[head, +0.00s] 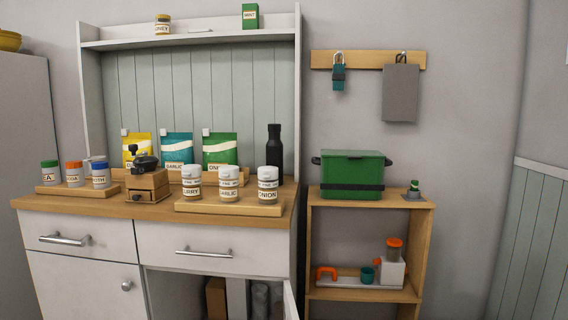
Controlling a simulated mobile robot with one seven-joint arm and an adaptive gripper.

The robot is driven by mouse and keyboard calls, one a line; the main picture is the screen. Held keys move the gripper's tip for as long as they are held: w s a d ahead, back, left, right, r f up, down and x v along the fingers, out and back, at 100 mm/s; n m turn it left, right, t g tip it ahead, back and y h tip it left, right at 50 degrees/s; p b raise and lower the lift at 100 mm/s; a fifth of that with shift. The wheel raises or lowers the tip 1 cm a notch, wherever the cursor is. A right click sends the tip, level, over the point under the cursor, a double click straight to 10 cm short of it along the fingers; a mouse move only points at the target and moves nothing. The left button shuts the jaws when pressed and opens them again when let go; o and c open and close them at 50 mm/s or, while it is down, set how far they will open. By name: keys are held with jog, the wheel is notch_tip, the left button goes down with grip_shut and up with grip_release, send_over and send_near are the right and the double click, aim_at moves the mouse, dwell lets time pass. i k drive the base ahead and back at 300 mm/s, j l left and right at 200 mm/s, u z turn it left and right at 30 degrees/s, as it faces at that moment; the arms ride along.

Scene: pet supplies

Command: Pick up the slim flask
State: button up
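A tall, narrow black bottle (274,152), the slim flask by its shape, stands upright near the right back of the wooden counter (155,211). It stands behind the white jar labelled onion (268,184), which hides its lower part. The back panel of the hutch is behind it and the hutch's right side wall is close on its right. My gripper is not in view.
Jars labelled garlic (229,183) and curry (191,182) share a wooden tray (232,208) with the onion jar. A grinder (147,182), seasoning pouches (221,148) and another jar tray (79,190) occupy the left. A green box (352,170) stands on the right shelf.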

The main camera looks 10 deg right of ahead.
aim_at(275, 147)
jog(key=j+z, duration=0.25)
jog(key=j, duration=0.3)
jog(key=i+j+z, duration=0.1)
jog(key=j+z, duration=0.2)
jog(key=j, duration=0.3)
jog(key=i+j+z, duration=0.15)
jog(key=j+z, duration=0.15)
jog(key=j, duration=0.25)
jog(key=j+z, duration=0.3)
jog(key=j, duration=0.25)
jog(key=i, duration=0.05)
